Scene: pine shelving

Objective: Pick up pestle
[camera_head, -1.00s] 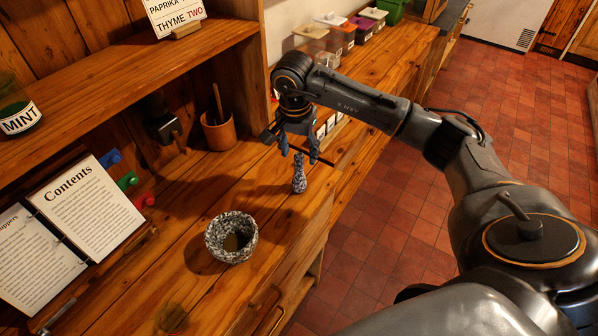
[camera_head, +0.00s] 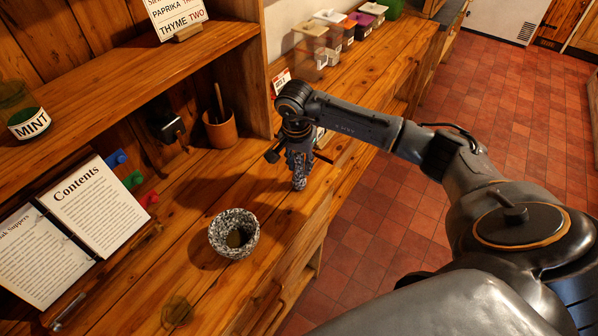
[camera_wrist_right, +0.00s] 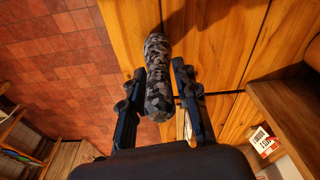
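The speckled grey stone pestle (camera_head: 299,181) stands upright on the wooden counter, near its front edge. My right gripper (camera_head: 299,153) is lowered over its upper part, pointing down. In the right wrist view the pestle (camera_wrist_right: 158,75) lies between the two fingers of the gripper (camera_wrist_right: 157,78), with a narrow gap seeming to show on each side, so the gripper looks open around it. The matching speckled mortar (camera_head: 234,234) sits on the counter nearer to me, apart from the pestle. My left gripper is out of view.
A wooden utensil pot (camera_head: 219,130) stands behind, left of the gripper. An open recipe binder (camera_head: 75,222) leans at the left. Several lidded containers (camera_head: 335,38) line the back counter. An upper shelf (camera_head: 130,75) holds a mint jar (camera_head: 22,115).

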